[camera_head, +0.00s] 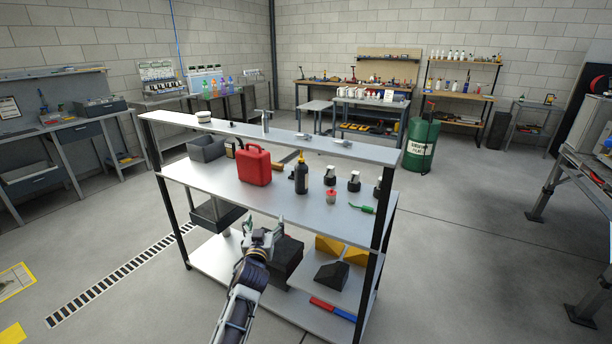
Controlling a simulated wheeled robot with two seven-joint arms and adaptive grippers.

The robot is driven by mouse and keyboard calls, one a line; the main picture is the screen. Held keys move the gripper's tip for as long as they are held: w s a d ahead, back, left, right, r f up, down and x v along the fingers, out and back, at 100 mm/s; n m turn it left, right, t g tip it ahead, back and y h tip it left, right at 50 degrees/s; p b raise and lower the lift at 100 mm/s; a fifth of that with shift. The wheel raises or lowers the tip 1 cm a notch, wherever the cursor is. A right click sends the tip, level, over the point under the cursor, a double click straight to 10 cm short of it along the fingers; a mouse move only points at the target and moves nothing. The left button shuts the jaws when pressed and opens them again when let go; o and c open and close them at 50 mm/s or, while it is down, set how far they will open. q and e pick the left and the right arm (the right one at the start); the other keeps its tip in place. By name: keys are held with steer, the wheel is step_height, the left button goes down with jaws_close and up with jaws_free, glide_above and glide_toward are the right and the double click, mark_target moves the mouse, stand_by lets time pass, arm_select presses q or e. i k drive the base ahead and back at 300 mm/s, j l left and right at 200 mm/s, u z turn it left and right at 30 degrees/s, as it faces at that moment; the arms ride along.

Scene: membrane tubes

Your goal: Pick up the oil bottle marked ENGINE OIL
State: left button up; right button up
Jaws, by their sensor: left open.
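A dark bottle with an orange-yellow spout (301,178) stands upright on the middle shelf; it looks like an oil bottle, but its marking is too small to read. My left gripper (263,226) is open and empty. In the picture it shows below and left of the bottle, in front of the shelf unit and over the lower shelf's contents. It is apart from the bottle. My right gripper is not in view.
On the middle shelf (222,186), a red canister (254,166) stands left of the bottle. A small red-topped container (331,196), black-and-white items (354,182) and a green tool (361,208) are to the right. The top shelf (290,137) overhangs behind. Open floor surrounds the unit.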

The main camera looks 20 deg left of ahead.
mark_target(301, 172)
steer(key=i, duration=0.9)
